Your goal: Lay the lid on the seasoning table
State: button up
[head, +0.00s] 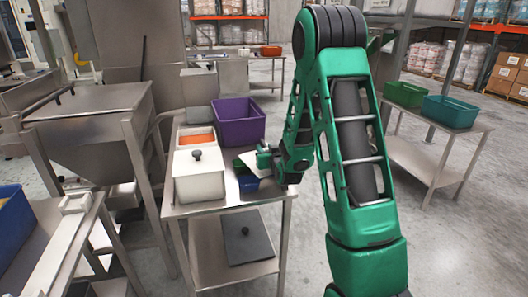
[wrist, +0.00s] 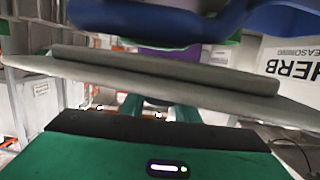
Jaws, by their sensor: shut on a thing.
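My gripper (head: 264,158) is shut on a pale flat lid (head: 249,161) at the right side of the steel table (head: 218,207). In the wrist view the lid (wrist: 160,72) spans the picture nearly edge-on, slightly tilted, with a grey bar along it. My gripper's fingers (wrist: 158,112) show below it, their tips hidden by the lid. In the head view the lid is beside a white bin with a closed, black-knobbed lid (head: 198,160) and over or near a small blue bin (head: 248,183). Whether it touches anything is unclear.
A purple bin (head: 238,121) and an orange-filled bin (head: 196,137) stand behind on the table. A dark lid with a knob (head: 248,242) lies on the lower shelf. A white surface marked HERB SEASONING (wrist: 290,68) appears upside down.

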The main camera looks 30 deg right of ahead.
jog(key=shift+f, duration=0.55)
jog(key=o, duration=1.1)
